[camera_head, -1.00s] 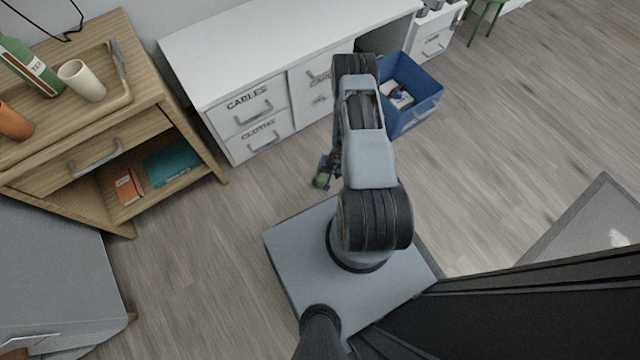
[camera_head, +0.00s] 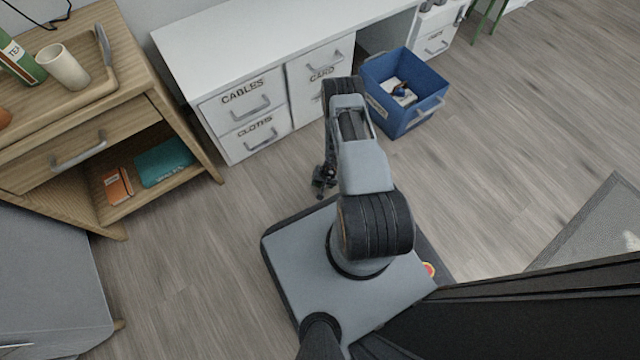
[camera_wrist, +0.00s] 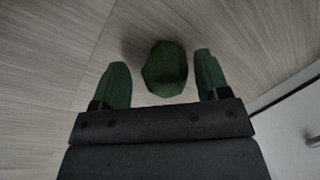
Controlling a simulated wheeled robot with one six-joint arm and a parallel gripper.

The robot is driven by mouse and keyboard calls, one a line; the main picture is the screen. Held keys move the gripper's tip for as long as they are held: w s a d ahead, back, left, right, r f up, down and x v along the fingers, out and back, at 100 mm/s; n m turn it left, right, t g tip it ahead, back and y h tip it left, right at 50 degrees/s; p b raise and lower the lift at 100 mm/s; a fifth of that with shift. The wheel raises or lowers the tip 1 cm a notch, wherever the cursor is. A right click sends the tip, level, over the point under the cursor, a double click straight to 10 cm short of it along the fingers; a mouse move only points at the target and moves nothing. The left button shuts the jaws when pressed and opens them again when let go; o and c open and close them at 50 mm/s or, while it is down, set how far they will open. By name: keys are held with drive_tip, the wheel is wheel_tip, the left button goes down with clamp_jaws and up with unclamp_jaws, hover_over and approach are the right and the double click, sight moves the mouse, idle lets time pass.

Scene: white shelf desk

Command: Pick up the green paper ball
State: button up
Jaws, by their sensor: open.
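In the wrist view, the green paper ball (camera_wrist: 165,69) lies on the wooden floor. It sits between and slightly beyond the two green fingertips of my gripper (camera_wrist: 160,76). The fingers are spread apart with visible gaps on both sides of the ball, wider on the left. In the head view, my gripper (camera_head: 323,184) is low over the floor to the left of my arm. The ball cannot be made out there.
A white desk (camera_head: 260,50) with labelled drawers stands behind my gripper. A blue bin (camera_head: 412,122) holding some items is to the right. A wooden cabinet (camera_head: 180,125) is to the left. Floor (camera_head: 265,185) around the gripper is clear.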

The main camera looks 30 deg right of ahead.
drive_tip(key=shift+w+a+f, duration=0.1)
drive_tip(key=shift+f, duration=0.4)
drive_tip(key=shift+r, duration=0.1)
drive_tip(key=shift+c, duration=0.4)
drive_tip(key=c, duration=0.9)
